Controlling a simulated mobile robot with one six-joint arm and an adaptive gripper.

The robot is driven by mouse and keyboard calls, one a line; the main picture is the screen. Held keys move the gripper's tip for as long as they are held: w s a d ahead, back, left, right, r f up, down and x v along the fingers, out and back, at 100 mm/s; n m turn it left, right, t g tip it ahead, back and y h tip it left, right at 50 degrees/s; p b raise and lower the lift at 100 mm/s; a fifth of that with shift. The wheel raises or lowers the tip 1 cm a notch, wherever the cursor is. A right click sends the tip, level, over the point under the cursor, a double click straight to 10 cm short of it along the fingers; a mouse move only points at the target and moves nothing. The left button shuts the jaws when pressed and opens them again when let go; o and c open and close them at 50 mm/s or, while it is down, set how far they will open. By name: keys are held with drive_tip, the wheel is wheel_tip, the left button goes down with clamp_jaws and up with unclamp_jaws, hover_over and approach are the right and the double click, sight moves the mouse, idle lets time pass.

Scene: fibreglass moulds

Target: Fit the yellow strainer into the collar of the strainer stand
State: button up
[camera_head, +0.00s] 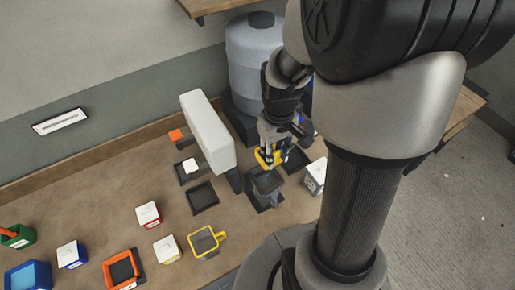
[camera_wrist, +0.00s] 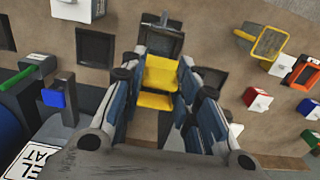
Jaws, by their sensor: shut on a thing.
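My gripper (camera_head: 268,158) is shut on a yellow piece (camera_head: 262,161), apparently the yellow strainer. In the wrist view it shows as two yellow faces (camera_wrist: 160,74) between the fingers. The fingers hide its sides and much of its shape. A dark grey stand (camera_head: 266,184), apparently the strainer stand, is close below and beside it. In the wrist view a grey boxy shape (camera_wrist: 158,40), likely its top, lies just beyond the yellow piece. I cannot tell whether they touch. A separate yellow frame with a handle and grey inside (camera_head: 221,237) lies on the bench.
A white upright block (camera_head: 207,130) stands left of my gripper. A white box (camera_head: 316,177) is close on the right. A large grey tank (camera_head: 255,65) stands behind. Dark square trays (camera_head: 202,197), labelled cubes (camera_head: 148,214) and an orange frame (camera_head: 108,272) occupy the bench.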

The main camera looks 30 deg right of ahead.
wheel_tip(320, 180, down, 12)
drive_tip(key=b, duration=0.1)
drive_tip(key=shift+a+b, duration=0.25)
drive_tip(key=shift+b, duration=0.05)
drive_tip(key=shift+f, duration=0.25)
drive_tip(key=o, duration=1)
drive_tip(key=shift+r, duration=0.1)
drive_tip(key=shift+c, duration=0.2)
